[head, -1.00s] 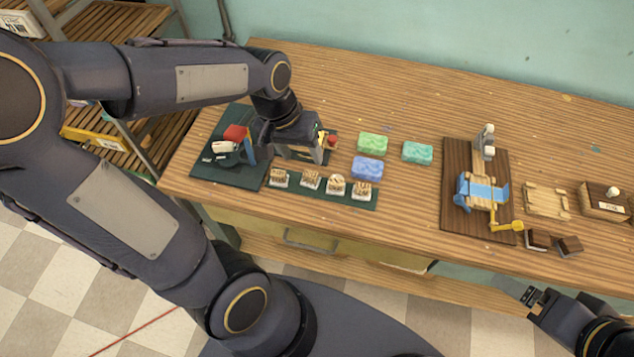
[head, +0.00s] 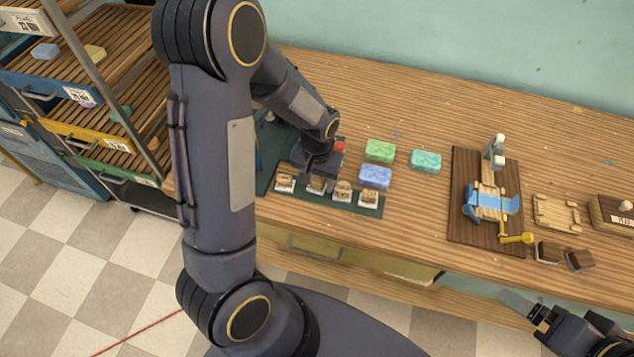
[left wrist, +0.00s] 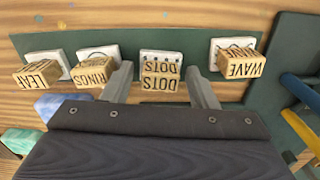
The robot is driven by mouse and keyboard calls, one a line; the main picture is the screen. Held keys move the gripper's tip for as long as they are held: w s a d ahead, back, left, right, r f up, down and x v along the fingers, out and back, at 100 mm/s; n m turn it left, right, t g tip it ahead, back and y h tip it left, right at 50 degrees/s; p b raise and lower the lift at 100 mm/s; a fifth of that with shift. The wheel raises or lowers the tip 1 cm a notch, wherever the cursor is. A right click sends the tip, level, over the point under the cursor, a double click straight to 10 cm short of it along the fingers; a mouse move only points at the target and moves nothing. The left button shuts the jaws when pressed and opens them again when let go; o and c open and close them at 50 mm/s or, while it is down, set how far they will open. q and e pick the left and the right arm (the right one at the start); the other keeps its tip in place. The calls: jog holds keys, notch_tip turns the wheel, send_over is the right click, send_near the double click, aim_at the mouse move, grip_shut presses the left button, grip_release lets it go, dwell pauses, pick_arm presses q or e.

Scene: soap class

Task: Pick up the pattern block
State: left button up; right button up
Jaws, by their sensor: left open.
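Several wooden pattern blocks stand in a row on white patterned pads along a dark green mat (head: 335,209). In the left wrist view they read LEAF (left wrist: 37,75), RINGS (left wrist: 95,71), DOTS (left wrist: 160,76) and WAVE (left wrist: 241,64). My left gripper (left wrist: 160,72) is open, with one finger on each side of the DOTS block and gaps visible on both sides. In the head view this gripper (head: 317,176) is over the second block from the left and partly hides it. My right gripper (head: 512,301) is at the lower right, off the table; its jaw gap is unclear.
A brown board (head: 466,225) with a wooden device stands farther right. My left arm hides the table's left end. The back of the table is clear.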

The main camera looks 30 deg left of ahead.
pick_arm(q)
jog(key=shift+f, duration=0.1)
jog(key=shift+c, duration=0.3)
jog(key=c, duration=0.7)
